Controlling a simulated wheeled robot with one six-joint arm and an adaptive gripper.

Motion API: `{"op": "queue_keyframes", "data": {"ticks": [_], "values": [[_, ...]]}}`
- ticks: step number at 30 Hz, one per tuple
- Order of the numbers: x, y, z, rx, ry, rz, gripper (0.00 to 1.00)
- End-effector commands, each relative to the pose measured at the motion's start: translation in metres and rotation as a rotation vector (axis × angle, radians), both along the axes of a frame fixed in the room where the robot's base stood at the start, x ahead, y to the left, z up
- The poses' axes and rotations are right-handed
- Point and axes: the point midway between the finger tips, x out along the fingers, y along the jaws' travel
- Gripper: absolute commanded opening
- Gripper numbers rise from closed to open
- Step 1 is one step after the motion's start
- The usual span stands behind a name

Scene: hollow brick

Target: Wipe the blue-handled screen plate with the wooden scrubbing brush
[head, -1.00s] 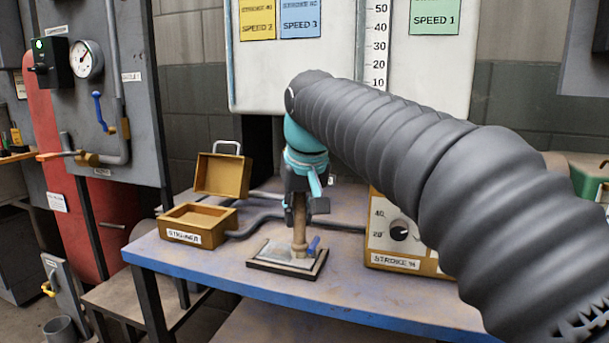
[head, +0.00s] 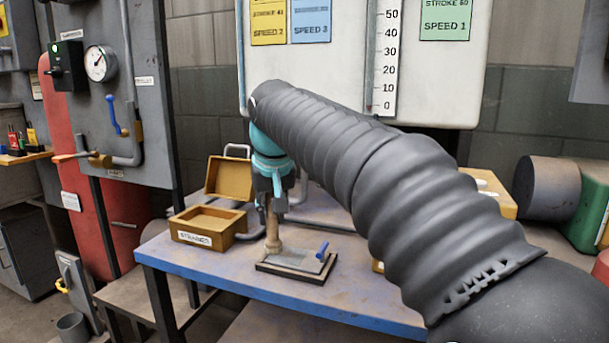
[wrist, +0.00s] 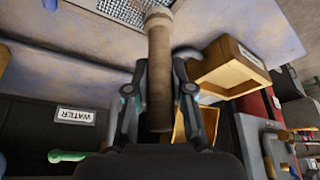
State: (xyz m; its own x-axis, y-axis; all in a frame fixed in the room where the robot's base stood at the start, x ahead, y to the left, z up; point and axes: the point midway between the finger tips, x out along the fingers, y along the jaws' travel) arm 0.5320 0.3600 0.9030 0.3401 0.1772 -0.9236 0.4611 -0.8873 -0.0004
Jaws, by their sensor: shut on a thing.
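The screen plate (head: 292,262) is a flat grey mesh in a dark frame on the table. Its blue handle (head: 322,251) stands up at the right side. My gripper (head: 272,206) is shut on the wooden scrubbing brush (head: 272,238), which hangs upright with its wider end down. That end is at the plate's back left edge; I cannot tell whether it touches. In the wrist view the brush (wrist: 159,75) runs between the fingers, and part of the mesh (wrist: 120,8) shows beside its far end.
An open yellow box labelled STRAINER (head: 208,226) stands left of the plate, close to my gripper. The blue-edged table (head: 215,272) has free room in front of the box. A whiteboard (head: 330,70) rises behind, and a gauge panel (head: 130,75) stands at the left.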

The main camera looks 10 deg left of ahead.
Motion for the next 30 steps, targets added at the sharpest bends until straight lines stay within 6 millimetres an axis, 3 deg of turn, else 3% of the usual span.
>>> {"op": "queue_keyframes", "data": {"ticks": [14,30], "values": [[-0.001,-0.024,-0.001,-0.001,-0.001,0.001,0.00],[-0.006,-0.067,-0.001,-0.002,0.000,0.011,0.00]]}}
